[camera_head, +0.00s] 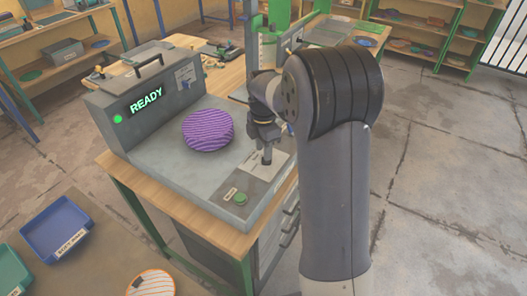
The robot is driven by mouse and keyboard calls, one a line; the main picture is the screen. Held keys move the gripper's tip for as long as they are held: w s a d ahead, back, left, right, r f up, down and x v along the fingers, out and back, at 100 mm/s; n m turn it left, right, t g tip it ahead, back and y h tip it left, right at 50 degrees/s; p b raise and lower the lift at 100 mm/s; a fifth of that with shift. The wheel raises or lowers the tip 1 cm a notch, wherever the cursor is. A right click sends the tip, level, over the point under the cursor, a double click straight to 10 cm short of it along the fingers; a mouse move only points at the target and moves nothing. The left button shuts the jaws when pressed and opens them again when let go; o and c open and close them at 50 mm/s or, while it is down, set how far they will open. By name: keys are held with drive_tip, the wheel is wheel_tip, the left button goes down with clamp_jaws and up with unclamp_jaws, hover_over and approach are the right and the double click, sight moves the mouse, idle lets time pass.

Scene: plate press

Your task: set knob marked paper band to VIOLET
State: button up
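The press bench (165,150) has a grey console with a screen reading READY in green and a green light beside it. My gripper (266,160) points down at a pale plate (278,163) on the bench's front right part. Its fingers show as one narrow dark block, so I cannot tell whether they are open or shut. No knob marked paper band can be made out; the spot under my fingertips is hidden. A small dark-and-white panel (185,77) on the console is too small to read. A green button (240,199) with a small label sits in front of my gripper.
A round purple striped thing (208,130) lies on the bench, left of my gripper. A blue tray (57,229) and an orange-striped round thing (151,284) are at lower left. Green shelves (425,40) stand behind. The floor at right is clear.

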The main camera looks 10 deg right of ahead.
drive_tip(key=shift+f, duration=1.1)
clamp_jaws()
